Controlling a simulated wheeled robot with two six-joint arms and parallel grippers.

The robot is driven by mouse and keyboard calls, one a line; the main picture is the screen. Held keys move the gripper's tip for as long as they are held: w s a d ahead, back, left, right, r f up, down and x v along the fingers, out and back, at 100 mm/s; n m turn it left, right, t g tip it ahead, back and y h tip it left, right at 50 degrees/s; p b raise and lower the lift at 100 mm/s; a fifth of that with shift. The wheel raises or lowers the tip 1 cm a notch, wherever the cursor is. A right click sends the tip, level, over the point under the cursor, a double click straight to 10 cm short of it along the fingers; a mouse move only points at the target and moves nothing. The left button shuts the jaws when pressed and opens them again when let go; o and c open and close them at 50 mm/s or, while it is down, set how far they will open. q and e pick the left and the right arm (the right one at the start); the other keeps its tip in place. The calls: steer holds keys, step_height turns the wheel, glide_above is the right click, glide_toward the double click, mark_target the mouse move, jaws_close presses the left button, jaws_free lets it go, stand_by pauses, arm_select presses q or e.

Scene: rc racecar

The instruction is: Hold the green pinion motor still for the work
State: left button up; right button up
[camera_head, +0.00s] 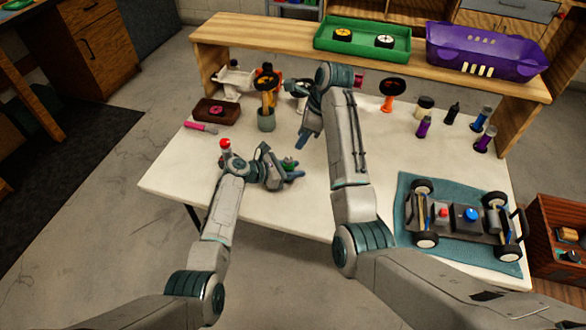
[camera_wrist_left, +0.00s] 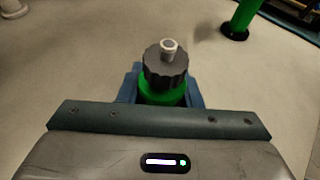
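The green pinion motor stands upright in the left wrist view (camera_wrist_left: 165,80), with a dark toothed pinion and a pale shaft tip above a green band. My left gripper (camera_wrist_left: 163,92) has a blue finger close against each side of it and appears shut on it; its lower part is hidden. In the head view the motor shows as a small green patch (camera_head: 288,161) at my left gripper (camera_head: 290,171), low over the white table. My right gripper (camera_head: 304,134) points down above the table, behind my left one. It looks empty, but its opening is unclear.
A racecar chassis (camera_head: 462,222) sits on a blue mat (camera_head: 412,181) at the right. Several bottles stand at the right rear, below a shelf (camera_head: 270,33).

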steer(key=shift+o, duration=1.1)
steer(key=shift+d+f+y, duration=0.2)
steer(key=shift+d+y, duration=0.1)
steer(key=shift+d, duration=0.05)
steer(key=y, duration=0.4)
glide_toward(290, 159)
steer(key=shift+n, duration=0.4)
steer(key=x, duration=0.8)
steer(key=shift+a, duration=0.1)
